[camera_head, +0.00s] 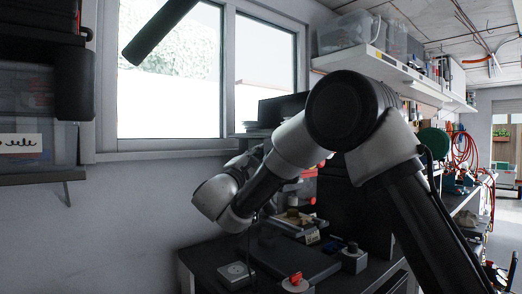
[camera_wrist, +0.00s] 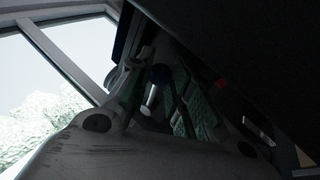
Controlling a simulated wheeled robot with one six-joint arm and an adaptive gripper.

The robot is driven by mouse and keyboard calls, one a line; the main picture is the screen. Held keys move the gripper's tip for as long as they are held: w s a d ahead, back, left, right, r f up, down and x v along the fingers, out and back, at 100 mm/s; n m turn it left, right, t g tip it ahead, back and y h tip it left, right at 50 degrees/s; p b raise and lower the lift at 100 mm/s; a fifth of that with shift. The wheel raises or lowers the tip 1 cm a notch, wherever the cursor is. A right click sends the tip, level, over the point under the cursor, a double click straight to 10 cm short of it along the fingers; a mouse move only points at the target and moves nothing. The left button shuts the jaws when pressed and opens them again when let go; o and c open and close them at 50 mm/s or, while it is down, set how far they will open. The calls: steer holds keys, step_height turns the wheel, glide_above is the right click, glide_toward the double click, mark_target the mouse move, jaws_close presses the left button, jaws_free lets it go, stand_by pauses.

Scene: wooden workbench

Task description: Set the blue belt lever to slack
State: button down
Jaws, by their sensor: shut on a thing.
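In the wrist view, a dark blue round knob (camera_wrist: 160,74) with a pale metal shaft (camera_wrist: 151,97) shows between the fingers of my gripper (camera_wrist: 158,88). I take it to be the blue belt lever. The view is dark, and the exact contact and the lever's angle cannot be told. My gripper is shut on it. In the head view my gripper is hidden or too dark to make out near my bent wrist. A small dark blue part on a grey box (camera_head: 354,262) shows on the bench there; whether it is the same lever cannot be told.
The dark workbench (camera_head: 205,257) carries a pale square plate (camera_head: 236,273) and a red-topped grey fixture (camera_head: 296,284) at its front. Small blocks (camera_head: 294,219) lie farther back. A window (camera_head: 170,85) and wall stand behind, with a loaded shelf (camera_head: 400,70) at upper right.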

steer(key=shift+w+a+f, duration=0.1)
steer(key=shift+a+f, duration=0.05)
steer(key=shift+f, duration=0.7)
steer(key=shift+w+a+f, duration=0.1)
steer(key=shift+a+f, duration=0.05)
steer(key=shift+f, duration=0.7)
steer(key=c, duration=1.5)
jaws_free()
steer(key=shift+w+a+f, duration=0.1)
steer(key=shift+c, duration=0.2)
steer(key=v, duration=1.2)
